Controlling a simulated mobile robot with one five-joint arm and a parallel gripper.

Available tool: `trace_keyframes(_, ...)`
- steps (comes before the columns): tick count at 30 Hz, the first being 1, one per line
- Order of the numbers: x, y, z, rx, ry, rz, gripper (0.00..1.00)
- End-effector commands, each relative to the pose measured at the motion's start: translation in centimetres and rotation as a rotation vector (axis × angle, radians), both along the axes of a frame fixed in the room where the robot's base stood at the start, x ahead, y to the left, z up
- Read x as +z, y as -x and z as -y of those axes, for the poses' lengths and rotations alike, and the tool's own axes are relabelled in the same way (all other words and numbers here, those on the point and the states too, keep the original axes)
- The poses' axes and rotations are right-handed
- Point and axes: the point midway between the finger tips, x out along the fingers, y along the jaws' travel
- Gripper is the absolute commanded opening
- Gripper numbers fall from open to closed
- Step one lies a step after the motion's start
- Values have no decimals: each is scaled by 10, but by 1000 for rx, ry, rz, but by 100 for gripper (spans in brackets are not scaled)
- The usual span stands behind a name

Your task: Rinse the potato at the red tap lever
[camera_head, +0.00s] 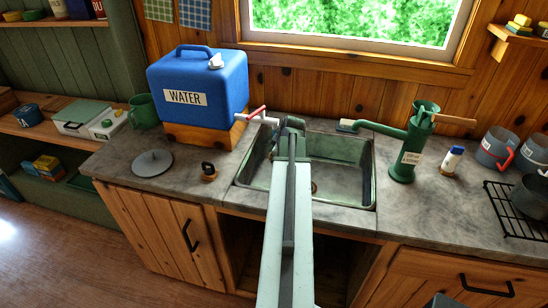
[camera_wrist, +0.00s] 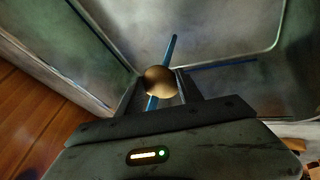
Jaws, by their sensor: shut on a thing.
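The potato (camera_wrist: 160,81) is a small tan-brown round thing between my jaws in the wrist view. My gripper (camera_wrist: 158,90) is shut on it, over the sink basin. A thin blue streak (camera_wrist: 171,48), which looks like running water, shows on both sides of the potato and lines up with it. In the head view my gripper (camera_head: 290,124) is beside the end of the white tap, and the potato is hidden. The red tap lever (camera_head: 257,111) sits on this tap, at the front of the blue WATER container (camera_head: 222,95).
The metal sink (camera_head: 345,165) is set in a grey counter (camera_head: 425,215). A green hand pump (camera_head: 408,150) stands right of it, with its spout over the basin. A grey lid (camera_head: 152,163) and a small black-handled item (camera_head: 208,172) lie to the left.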

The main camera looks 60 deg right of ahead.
Motion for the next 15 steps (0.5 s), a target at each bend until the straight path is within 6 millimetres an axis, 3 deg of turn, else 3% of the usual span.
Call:
trace_keyframes(8,0,0,-1,1,0,0,0)
trace_keyframes(15,0,19,-7,0,0,0,0)
